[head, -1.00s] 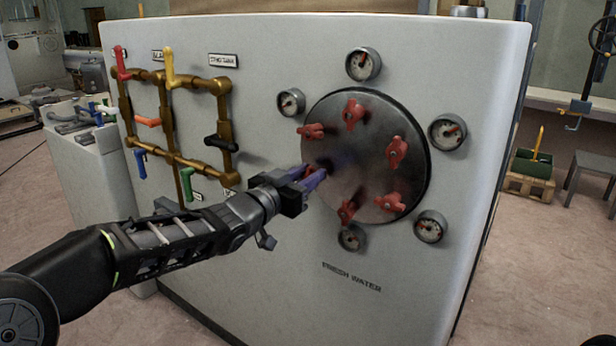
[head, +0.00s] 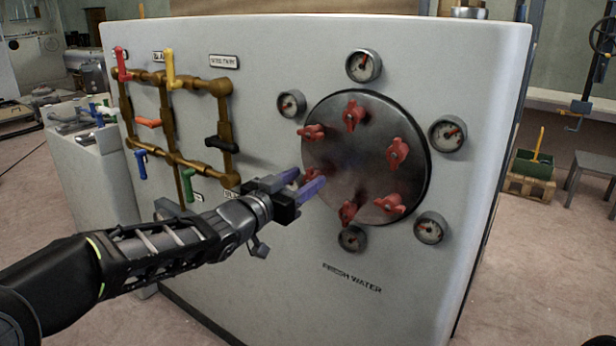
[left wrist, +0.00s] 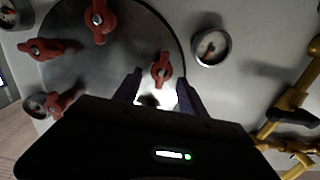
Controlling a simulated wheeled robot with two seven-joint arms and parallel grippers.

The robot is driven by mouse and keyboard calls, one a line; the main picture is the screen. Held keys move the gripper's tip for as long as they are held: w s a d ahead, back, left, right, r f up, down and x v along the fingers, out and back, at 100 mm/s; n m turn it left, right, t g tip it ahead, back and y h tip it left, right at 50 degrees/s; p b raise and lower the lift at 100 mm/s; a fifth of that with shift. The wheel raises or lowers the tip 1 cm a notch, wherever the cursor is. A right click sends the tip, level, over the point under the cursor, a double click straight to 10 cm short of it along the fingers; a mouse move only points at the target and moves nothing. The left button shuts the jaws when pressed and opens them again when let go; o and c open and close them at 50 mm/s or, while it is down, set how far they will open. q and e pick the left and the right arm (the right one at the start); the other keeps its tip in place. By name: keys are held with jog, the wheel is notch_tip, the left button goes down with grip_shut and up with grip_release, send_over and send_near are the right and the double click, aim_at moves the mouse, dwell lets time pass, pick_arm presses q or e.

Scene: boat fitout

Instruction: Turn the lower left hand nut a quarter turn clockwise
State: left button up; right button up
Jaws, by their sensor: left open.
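A dark round hatch (head: 350,165) on the white panel carries several red wing nuts around its rim. The lower left nut (head: 311,174) shows in the head view just beyond my left gripper (head: 301,182), partly covered by its purple fingers. The gripper is open, with a visible gap between the fingers, and looks empty. In the left wrist view a red nut (left wrist: 161,68) stands between and slightly beyond the fingertips of my left gripper (left wrist: 160,74), with no clear contact. The lower left nut's exact angle is hard to tell. My right gripper is not in view.
Several gauges surround the hatch, one at its upper left (head: 291,102) and one below (head: 352,237). Brass pipes (head: 227,110) with coloured valve handles lie left of the hatch, close behind my left arm.

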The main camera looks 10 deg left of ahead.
pick_arm(q)
jog(key=v, duration=0.5)
jog(key=shift+s+a+p, duration=0.1)
jog(key=shift+s+p, duration=0.2)
jog(key=shift+s, duration=0.05)
jog(key=s+d+f+n+g+y, duration=0.2)
jog(key=s+f+n+g, duration=0.15)
jog(key=f, duration=1.35)
jog(key=s+d+f+n+g+y, duration=0.1)
jog(key=s+f+n+g, duration=0.2)
jog(key=f, duration=1.5)
jog(key=s+d+f+g, duration=0.5)
jog(key=s+f, duration=0.6)
jog(key=s, duration=0.2)
jog(key=s+d+f+g, duration=0.4)
jog(key=s+f, duration=0.7)
jog(key=s, duration=0.3)
notch_tip(320, 180, up, 16)
jog(key=p, duration=1.6)
jog(key=shift+d+r, duration=0.2)
jog(key=shift+d, duration=0.15)
